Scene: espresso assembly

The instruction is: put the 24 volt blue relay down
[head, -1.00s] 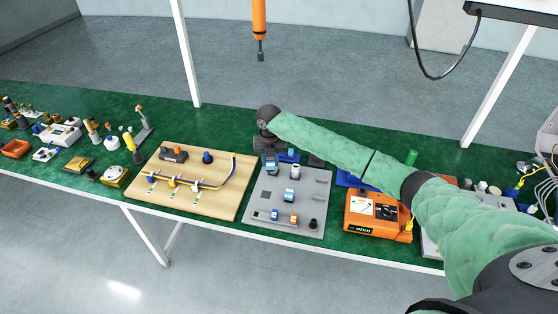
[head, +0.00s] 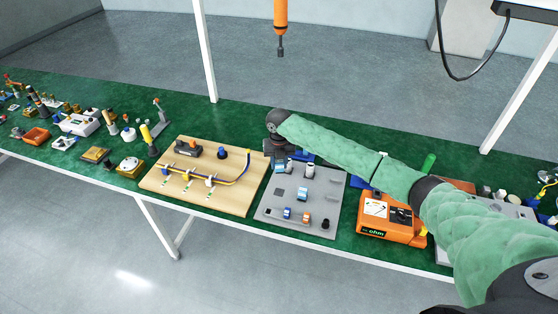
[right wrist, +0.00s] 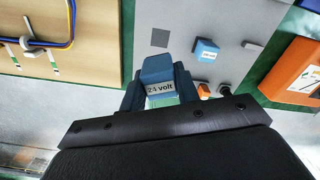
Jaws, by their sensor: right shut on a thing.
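The blue relay with the "24 volt" label (right wrist: 158,70) is between the fingers of my right gripper (right wrist: 160,92) in the right wrist view, and the gripper is shut on it. In the head view my right gripper (head: 277,155) is over the back left part of the grey board (head: 330,190), with the relay (head: 279,168) partly showing below it. I cannot tell whether the relay touches the board. A second blue relay (head: 302,194) sits on the board; it also shows in the right wrist view (right wrist: 206,50). My left gripper is not in view.
A wooden board (head: 215,200) with wires lies left of the grey board. An orange ohm meter (head: 388,218) stands on the right. Small blue (head: 287,213) and orange (head: 306,217) parts sit near the board's front. A dark square (head: 280,192) marks its left side.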

